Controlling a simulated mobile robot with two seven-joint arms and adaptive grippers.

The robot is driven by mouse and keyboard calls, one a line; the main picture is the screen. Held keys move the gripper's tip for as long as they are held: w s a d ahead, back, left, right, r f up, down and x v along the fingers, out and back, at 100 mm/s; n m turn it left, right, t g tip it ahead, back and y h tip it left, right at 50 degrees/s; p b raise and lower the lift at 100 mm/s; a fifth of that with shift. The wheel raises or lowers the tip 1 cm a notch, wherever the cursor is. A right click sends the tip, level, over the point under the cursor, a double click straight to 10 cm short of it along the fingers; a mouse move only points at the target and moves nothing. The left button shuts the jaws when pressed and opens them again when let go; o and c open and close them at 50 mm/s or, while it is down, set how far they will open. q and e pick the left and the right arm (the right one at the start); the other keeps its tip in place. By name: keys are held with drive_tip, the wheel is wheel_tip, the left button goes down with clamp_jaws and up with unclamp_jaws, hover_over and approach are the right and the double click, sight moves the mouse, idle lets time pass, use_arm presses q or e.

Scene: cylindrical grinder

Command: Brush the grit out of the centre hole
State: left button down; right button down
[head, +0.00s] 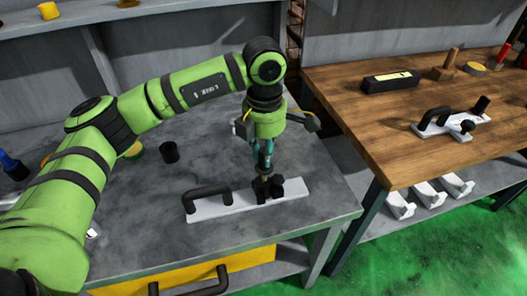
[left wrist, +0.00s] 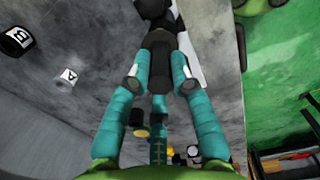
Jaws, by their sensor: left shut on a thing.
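My left gripper (head: 264,168) points down over the grey bench, with teal fingers. It is shut on a dark tool (left wrist: 160,48), which I take to be the brush. The tool's lower end meets or hides behind the black clamp part of a white plate (head: 225,205). The plate lies flat on the bench and carries a black bar handle (head: 207,196). In the left wrist view the fingers (left wrist: 160,82) close on the tool from both sides. I cannot make out the centre hole or any grit. My right gripper is not in view.
A black cup (head: 169,151) stands on the grey bench (head: 150,205). A wooden table (head: 400,150) at the right holds a similar plate with handle (head: 447,124), a black box (head: 391,82) and a wooden stamp-like tool (head: 447,66). White brackets lie on the shelf below.

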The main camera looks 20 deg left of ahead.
use_arm(q)
drive_tip(key=shift+s+f, duration=0.1)
drive_tip(key=shift+s+a, duration=0.2)
drive_tip(key=shift+s, duration=0.25)
drive_tip(key=shift+w, duration=0.15)
drive_tip(key=shift+w+d+b, duration=0.2)
drive_tip(key=shift+w+b, duration=0.15)
drive_tip(key=shift+w, duration=0.15)
drive_tip(key=shift+s, duration=0.15)
drive_tip(key=shift+s+a, duration=0.2)
drive_tip(key=shift+s, duration=0.25)
drive_tip(key=shift+w+d+b, duration=0.1)
drive_tip(key=shift+w+b, duration=0.05)
drive_tip(key=shift+b, duration=0.15)
drive_tip(key=shift+w+d, duration=0.1)
drive_tip(key=shift+w, duration=0.35)
